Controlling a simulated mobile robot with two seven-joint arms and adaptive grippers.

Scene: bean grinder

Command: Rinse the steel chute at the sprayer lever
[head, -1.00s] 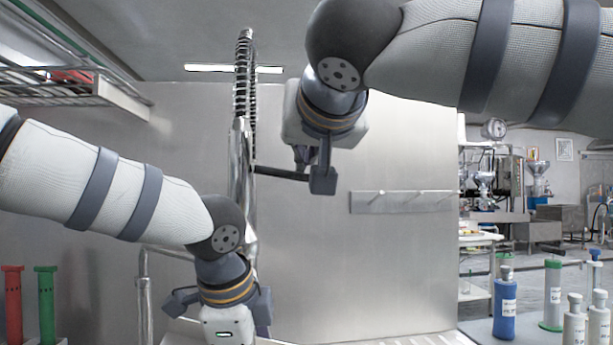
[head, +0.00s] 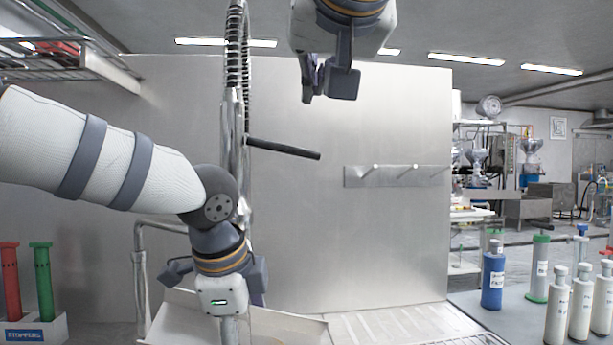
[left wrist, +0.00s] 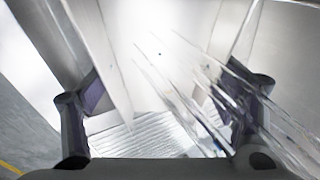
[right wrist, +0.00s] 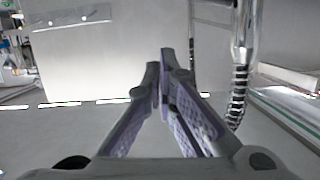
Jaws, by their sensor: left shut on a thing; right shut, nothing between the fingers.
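The sprayer lever (head: 285,149), a dark bar, sticks out rightward from the upright steel sprayer pipe. My right gripper (head: 330,90) is shut and empty, above the lever and apart from it. It also shows shut in the right wrist view (right wrist: 160,75). My left gripper (head: 218,300) points down, low in front of the pipe. In the left wrist view its fingers (left wrist: 165,115) are shut on the steel chute (left wrist: 95,45), whose bright walls run between them. Clear streaks like water cross that view. In the head view, I cannot clearly tell the chute from the pale sink parts below.
A ribbed drainboard (head: 395,325) lies at the lower right. A peg rail (head: 395,176) is on the steel back wall. Several bottles (head: 493,275) stand at the right. Red and green stoppers (head: 41,285) stand in a holder at the left. A wire shelf hangs upper left.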

